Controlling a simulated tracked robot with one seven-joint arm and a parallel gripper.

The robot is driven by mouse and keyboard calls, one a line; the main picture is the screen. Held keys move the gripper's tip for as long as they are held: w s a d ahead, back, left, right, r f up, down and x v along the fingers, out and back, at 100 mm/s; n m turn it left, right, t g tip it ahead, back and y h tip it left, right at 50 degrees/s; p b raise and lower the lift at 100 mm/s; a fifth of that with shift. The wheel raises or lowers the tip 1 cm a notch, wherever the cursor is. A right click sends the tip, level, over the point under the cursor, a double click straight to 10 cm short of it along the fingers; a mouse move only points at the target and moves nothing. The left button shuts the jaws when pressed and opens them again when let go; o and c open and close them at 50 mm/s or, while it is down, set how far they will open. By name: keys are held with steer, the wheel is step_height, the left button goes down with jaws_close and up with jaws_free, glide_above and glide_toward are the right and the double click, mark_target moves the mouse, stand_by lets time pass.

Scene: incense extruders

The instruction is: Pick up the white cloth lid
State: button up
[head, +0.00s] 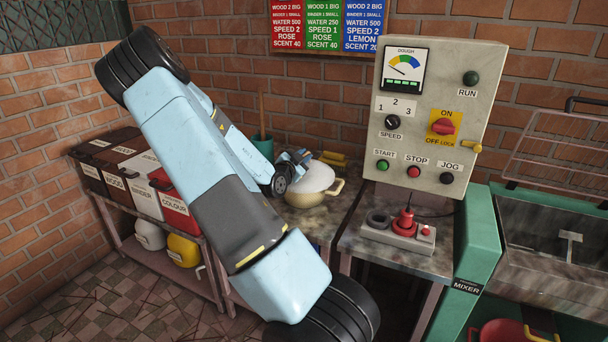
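The white cloth lid (317,176) is a pale rounded cover on top of a cream pot (312,199) with a handle at its right. The pot stands on the worn bench (318,228) against the brick wall. My gripper (300,159) is at the upper left edge of the lid, close to it. Whether it touches the lid cannot be told. My arm hides the left side of the pot, and the fingers are too small and dark to show whether they are open or shut.
A teal container (262,147) and yellow items (333,158) stand behind the pot. A control panel (436,115) and a socket box (398,233) are to the right, beside the green mixer (476,250). Labelled bins (174,197) line the left bench.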

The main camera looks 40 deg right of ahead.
jaws_close()
steer(key=shift+r, duration=0.15)
